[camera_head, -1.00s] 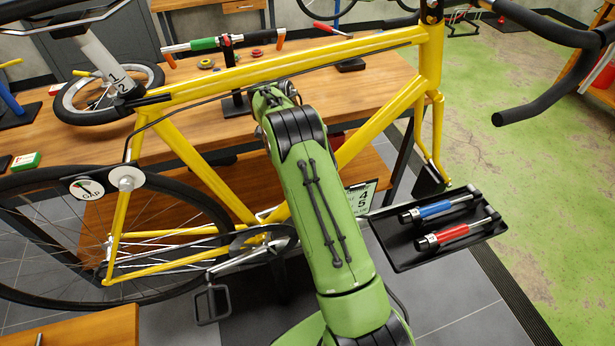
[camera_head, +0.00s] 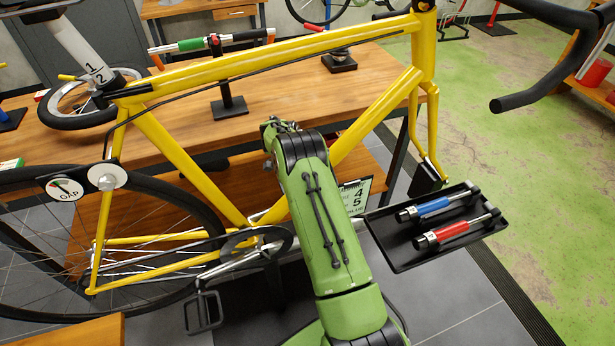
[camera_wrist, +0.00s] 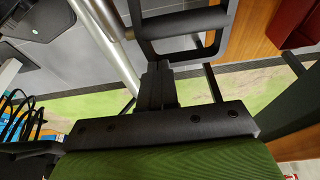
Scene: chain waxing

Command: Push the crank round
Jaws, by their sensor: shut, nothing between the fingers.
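The yellow bicycle (camera_head: 225,72) stands in front of the bench. Its silver crank (camera_head: 235,264) reaches from the chainring (camera_head: 284,240) down and left to a black cage pedal (camera_head: 203,313). In the wrist view the pedal (camera_wrist: 180,22) is at the top and a silver bar, seemingly the crank (camera_wrist: 104,38), slants at its left. My gripper (camera_wrist: 158,72) is shut and empty, its black fingertips right at the pedal's near bar. I cannot tell whether they touch. In the head view my gripper is hidden behind my green arm.
A black tray (camera_head: 395,258) with a blue-handled tool (camera_head: 433,206) and a red-handled tool (camera_head: 447,234) sits right of my arm. A numbered card (camera_head: 357,197) stands behind my arm. The wooden bench (camera_head: 290,95) is behind the frame. Open green floor (camera_head: 540,210) lies at the right.

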